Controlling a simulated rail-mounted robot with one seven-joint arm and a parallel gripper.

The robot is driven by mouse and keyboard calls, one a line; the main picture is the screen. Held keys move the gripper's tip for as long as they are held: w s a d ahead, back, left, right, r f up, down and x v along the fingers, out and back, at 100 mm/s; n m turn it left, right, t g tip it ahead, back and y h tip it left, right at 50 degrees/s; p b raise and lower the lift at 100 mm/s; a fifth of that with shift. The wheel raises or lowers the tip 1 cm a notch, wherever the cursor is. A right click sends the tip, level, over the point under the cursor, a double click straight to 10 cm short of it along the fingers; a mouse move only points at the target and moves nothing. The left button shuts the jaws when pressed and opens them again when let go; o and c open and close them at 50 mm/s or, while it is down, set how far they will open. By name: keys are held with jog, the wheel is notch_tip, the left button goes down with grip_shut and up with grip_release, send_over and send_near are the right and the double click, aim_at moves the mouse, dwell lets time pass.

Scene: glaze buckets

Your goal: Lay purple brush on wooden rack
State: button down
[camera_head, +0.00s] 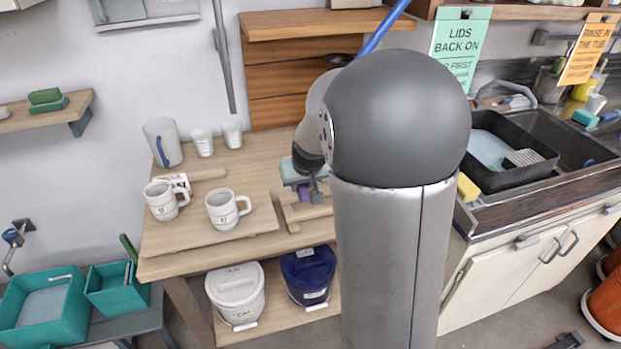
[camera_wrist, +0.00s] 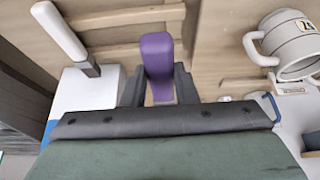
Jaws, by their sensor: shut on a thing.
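My gripper (camera_head: 312,186) is over the right part of the wooden table in the head view. In the wrist view my gripper (camera_wrist: 159,76) is shut on the purple brush (camera_wrist: 157,52), with a dark finger on each side of it. Only a small bit of the purple brush (camera_head: 304,193) shows in the head view; its far end is hidden. The wooden rack (camera_head: 300,212) lies on the table under my gripper. In the wrist view the rack's slats (camera_wrist: 112,20) run behind the brush. I cannot tell whether the brush touches them.
Two white mugs (camera_head: 227,209) stand on a board left of the rack; one mug (camera_wrist: 290,48) shows in the wrist view. A white-handled tool (camera_wrist: 60,30) is left of the brush there. A pitcher (camera_head: 162,142) and cups stand behind. Lidded buckets (camera_head: 308,273) sit below.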

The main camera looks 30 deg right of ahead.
jog(key=shift+d+f+b, duration=0.15)
jog(key=shift+f+b, duration=3.45)
jog(key=shift+f, duration=1.15)
jog(key=c, duration=1.1)
grip_release()
jog(key=shift+o, duration=0.2)
jog(key=v, duration=1.7)
jog(key=s+a+f+g, duration=0.1)
jog(key=s+a+f, duration=0.3)
jog(key=s, duration=0.2)
jog(key=s+a+f+n+g, duration=0.1)
jog(key=s+a+f+g, duration=0.1)
jog(key=s, duration=0.4)
jog(key=s+a+f+n+g+y, duration=0.1)
jog(key=s+a+f, duration=0.4)
jog(key=s+f, duration=0.2)
jog(key=shift+a+g, duration=0.35)
jog(key=shift+g, duration=0.05)
